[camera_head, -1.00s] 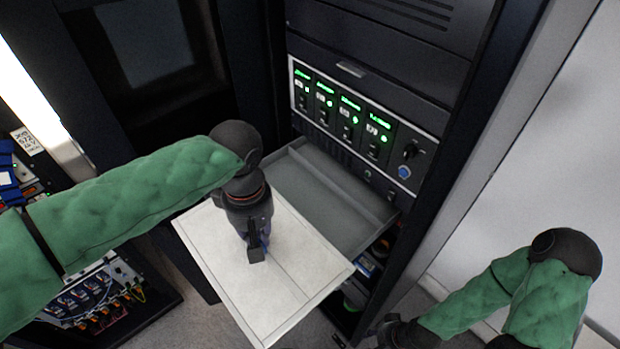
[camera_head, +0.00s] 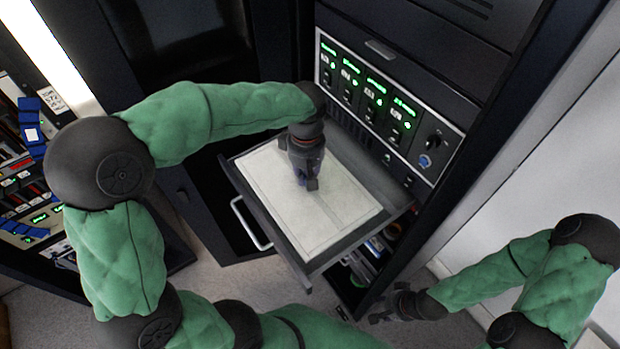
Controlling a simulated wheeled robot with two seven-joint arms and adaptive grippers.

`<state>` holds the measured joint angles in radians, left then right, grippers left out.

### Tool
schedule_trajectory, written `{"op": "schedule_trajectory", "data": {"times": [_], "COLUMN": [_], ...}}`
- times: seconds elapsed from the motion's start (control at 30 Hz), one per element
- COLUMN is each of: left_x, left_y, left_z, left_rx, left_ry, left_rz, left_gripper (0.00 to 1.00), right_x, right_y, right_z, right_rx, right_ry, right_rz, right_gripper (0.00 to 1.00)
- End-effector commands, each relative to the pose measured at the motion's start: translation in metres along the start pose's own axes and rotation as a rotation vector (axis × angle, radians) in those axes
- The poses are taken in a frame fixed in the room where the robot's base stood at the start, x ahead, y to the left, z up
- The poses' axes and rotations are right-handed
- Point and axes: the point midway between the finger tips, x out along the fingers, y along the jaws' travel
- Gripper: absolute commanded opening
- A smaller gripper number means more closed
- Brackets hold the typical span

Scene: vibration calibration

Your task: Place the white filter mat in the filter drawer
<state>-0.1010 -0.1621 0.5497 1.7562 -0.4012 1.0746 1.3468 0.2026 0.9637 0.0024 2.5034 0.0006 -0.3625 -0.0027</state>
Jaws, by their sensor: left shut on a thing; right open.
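The white filter mat (camera_head: 345,205) lies flat within the rim of the open filter drawer (camera_head: 296,258), which is pulled out from the rack. Grey drawer floor shows along the mat's right and back sides. My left gripper (camera_head: 307,184) points down onto the middle of the mat and is shut on it; its fingertips hide the gripped spot. My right gripper (camera_head: 384,312) is open and empty, low at the right, apart from the drawer.
The rack's control panel (camera_head: 376,100) with green displays and switches is right behind the drawer. A silver handle (camera_head: 250,224) is at the drawer's front left. An open bay with cables (camera_head: 375,245) lies below. Another equipment rack (camera_head: 22,170) stands at the far left.

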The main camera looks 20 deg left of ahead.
Motion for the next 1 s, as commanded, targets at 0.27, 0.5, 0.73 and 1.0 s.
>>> {"op": "schedule_trajectory", "data": {"times": [0.27,0.5,0.73,1.0], "left_x": [0.018,0.048,0.052,0.057], "left_y": [0.013,0.016,0.017,0.017], "left_z": [-0.007,-0.009,-0.009,-0.009], "left_rx": [-0.001,-0.002,-0.001,-0.001], "left_ry": [-0.001,0.0,0.0,0.0], "left_rz": [-0.001,-0.001,0.002,0.0], "left_gripper": [0.0,0.0,0.0,0.26], "right_x": [-0.003,-0.005,-0.005,-0.001], "right_y": [-0.001,-0.002,-0.002,-0.001], "right_z": [0.0,0.0,0.0,0.0], "right_rx": [0.0,0.0,0.0,0.0], "right_ry": [0.0,0.0,0.0,0.0], "right_rz": [0.0,0.0,0.0,0.0], "right_gripper": [0.44,0.44,0.44,0.44]}}
